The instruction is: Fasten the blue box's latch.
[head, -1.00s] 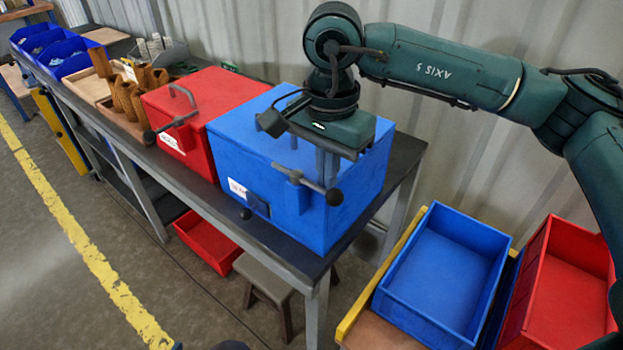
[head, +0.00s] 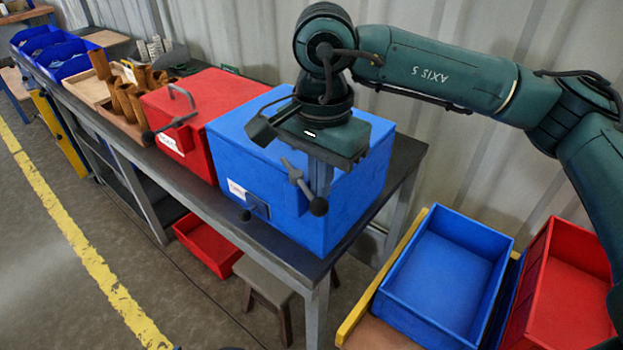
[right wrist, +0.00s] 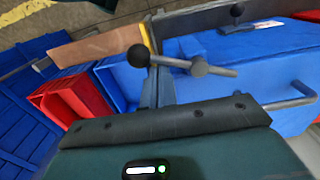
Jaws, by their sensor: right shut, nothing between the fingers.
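The blue box (head: 275,170) stands at the near end of the workbench, its lid down. Its latch (head: 297,175), a grey bar with a black ball at the low end, sits tilted on a blue block on the front face. In the right wrist view the latch (right wrist: 190,65) lies across the middle, its black ball to the left. My right gripper (head: 319,190) is shut and empty, pointing down at the front face, its fingers right beside or behind the bar. I cannot tell whether they touch it. My left gripper is out of view.
A dark plate with a black knob (head: 246,215) is low on the blue box's front. A red box (head: 195,110) with a similar latch stands to its left. Blue (head: 440,280) and red (head: 565,290) open bins sit lower right.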

